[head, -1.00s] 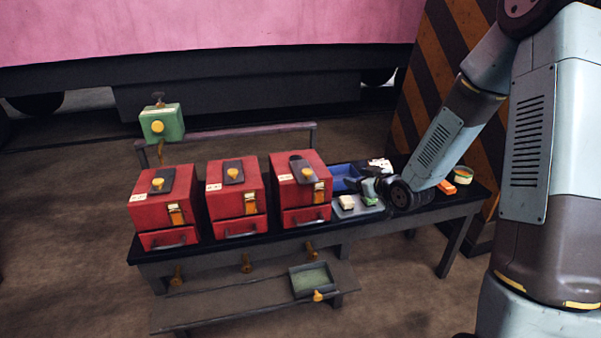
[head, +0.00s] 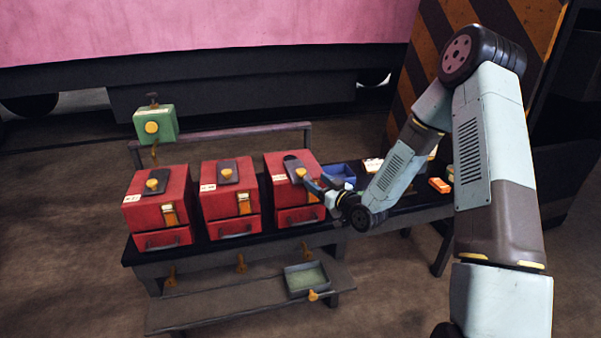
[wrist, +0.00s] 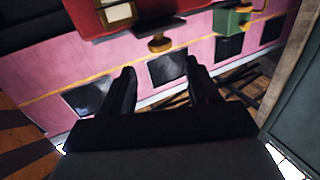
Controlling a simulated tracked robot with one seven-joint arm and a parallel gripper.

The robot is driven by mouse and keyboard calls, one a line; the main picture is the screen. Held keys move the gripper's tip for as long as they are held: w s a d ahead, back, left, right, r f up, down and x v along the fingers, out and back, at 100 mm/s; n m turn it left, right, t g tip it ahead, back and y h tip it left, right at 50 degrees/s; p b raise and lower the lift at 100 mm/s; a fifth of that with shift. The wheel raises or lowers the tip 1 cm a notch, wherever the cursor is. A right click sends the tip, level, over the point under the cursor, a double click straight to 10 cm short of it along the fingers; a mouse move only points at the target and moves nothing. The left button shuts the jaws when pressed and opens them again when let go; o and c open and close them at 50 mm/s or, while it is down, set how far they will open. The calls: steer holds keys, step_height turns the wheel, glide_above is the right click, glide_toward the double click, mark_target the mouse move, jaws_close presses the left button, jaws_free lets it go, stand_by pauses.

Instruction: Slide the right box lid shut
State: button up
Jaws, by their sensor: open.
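The right red box (head: 298,213) stands at the right end of the row on the black bench. Its dark lid plate (head: 291,162) lies on top, askew towards the front right, with a yellow knob (head: 301,172) near the box's front right edge. My gripper (head: 314,185) is at the right front of this box, close to the knob, and empty. In the wrist view my gripper (wrist: 160,70) has its two dark fingers apart, with the yellow knob (wrist: 159,44) just beyond the gap between the tips. I cannot tell whether a finger touches the knob.
Two similar red boxes, the middle (head: 230,205) and the left (head: 157,212), stand to the left with knobbed lids. A blue tray (head: 340,172) lies right of the right box. A green box (head: 155,124) stands behind. A small tray (head: 306,279) sits on the lower shelf.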

mark_target(305, 173)
steer(key=x, duration=0.9)
steer(key=shift+w+a, duration=0.1)
steer(key=shift+a, duration=0.1)
jaws_close()
stand_by(0.3)
